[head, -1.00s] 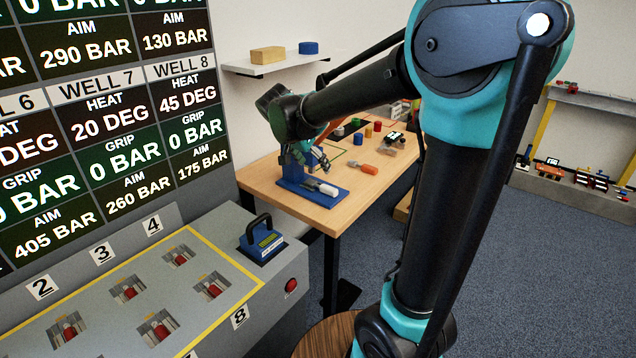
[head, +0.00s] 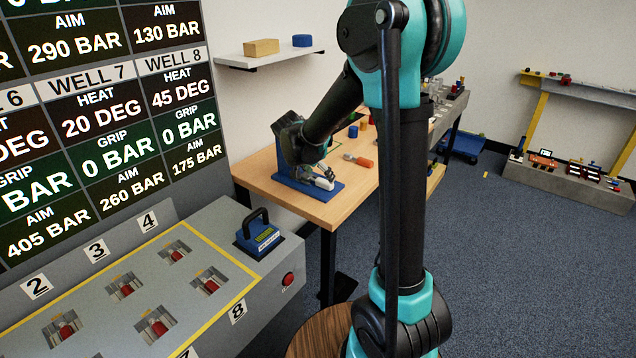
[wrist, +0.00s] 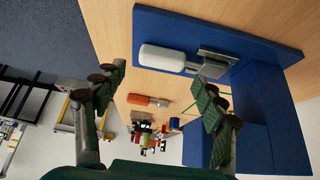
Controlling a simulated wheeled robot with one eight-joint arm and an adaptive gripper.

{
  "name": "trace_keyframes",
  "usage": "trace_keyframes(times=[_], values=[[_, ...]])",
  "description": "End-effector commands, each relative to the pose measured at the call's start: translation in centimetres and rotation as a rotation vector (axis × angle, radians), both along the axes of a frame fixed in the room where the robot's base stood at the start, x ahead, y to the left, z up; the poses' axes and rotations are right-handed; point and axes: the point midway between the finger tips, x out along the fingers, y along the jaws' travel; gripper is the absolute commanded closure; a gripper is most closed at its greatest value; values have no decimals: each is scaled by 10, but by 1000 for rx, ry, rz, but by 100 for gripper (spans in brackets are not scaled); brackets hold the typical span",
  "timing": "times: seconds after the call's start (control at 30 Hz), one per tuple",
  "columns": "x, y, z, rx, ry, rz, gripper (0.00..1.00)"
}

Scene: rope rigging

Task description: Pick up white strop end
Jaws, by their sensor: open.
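A white rounded piece (wrist: 160,57), which looks like the white strop end, lies on a blue stand (wrist: 220,30) in the wrist view. A grey metal clip or plate (wrist: 213,63) sits at its right end. In the head view the white piece (head: 324,184) shows at the front of the blue stand (head: 291,183) on the wooden table. My gripper (wrist: 160,92) is open and empty, its fingers spread wide, with the white piece ahead between them and apart from both. In the head view my gripper (head: 316,172) is close over the stand, partly hidden by my arm.
An orange-handled tool (wrist: 148,101) lies on the table (head: 262,172) beside the stand. The stand's tall blue block (wrist: 262,100) is close to my right finger. A grey console (head: 205,222) with a blue handled box (head: 259,237) stands before the table. A shelf (head: 268,59) hangs behind.

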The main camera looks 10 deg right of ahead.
Motion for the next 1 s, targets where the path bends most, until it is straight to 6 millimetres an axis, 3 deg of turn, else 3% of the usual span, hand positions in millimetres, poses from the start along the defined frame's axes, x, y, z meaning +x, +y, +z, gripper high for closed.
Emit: trace_keyframes(times=[0.3,0.63,1.0], values=[[20,-15,-33,0,0,-1,29],[22,-18,-38,0,0,1,29],[22,-18,-38,0,0,1,74]])
